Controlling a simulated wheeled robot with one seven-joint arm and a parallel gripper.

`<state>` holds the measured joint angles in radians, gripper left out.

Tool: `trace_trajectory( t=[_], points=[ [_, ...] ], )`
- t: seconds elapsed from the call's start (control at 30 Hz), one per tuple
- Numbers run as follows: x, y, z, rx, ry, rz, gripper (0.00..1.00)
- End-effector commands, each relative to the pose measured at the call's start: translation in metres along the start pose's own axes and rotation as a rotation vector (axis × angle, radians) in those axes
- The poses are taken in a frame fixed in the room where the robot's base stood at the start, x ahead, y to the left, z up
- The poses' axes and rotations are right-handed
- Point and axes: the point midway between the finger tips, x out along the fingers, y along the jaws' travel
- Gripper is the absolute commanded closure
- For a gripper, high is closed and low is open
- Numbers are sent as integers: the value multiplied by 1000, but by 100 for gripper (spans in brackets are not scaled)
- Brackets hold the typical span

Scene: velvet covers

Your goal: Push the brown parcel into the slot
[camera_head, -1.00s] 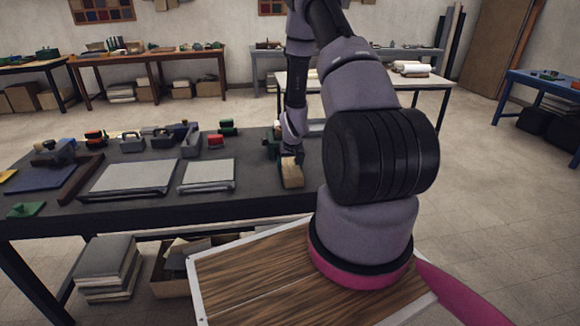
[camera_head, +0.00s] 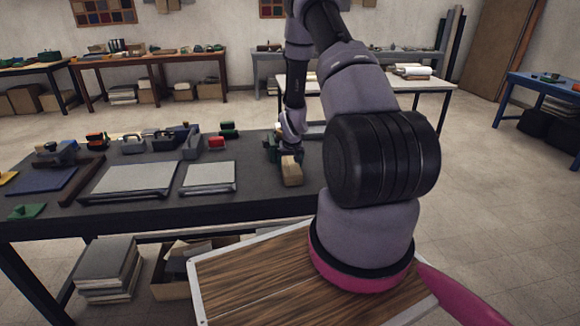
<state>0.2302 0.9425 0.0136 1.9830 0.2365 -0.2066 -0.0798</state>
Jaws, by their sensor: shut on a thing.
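The brown parcel (camera_head: 291,171) is a small tan block near the right end of the dark workbench, in the head view. My gripper (camera_head: 290,153) is at the parcel's far end, pointing down, and is shut on it. The fingertips are small and partly hidden, so the exact contact is hard to see. A green piece (camera_head: 271,147) stands close beside my gripper, on its left and behind it. I cannot make out the slot from here; my arm hides part of the bench to the right.
Two light flat trays (camera_head: 208,177) lie on the workbench (camera_head: 190,207) left of the parcel. A red block (camera_head: 216,142) and several tools stand along the bench's back. The bench top between the trays and the parcel is clear.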

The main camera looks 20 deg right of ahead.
Motion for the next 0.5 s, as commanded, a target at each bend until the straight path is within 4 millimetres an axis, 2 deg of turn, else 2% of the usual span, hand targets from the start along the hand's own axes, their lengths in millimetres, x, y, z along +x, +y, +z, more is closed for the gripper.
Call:
trace_trajectory(
  t=[0.27, 0.5],
  points=[
    [0, 0, -1, -1, 0, 0, 92],
    [5, 0, -12, -1, 1, 0, 92]
  ],
)
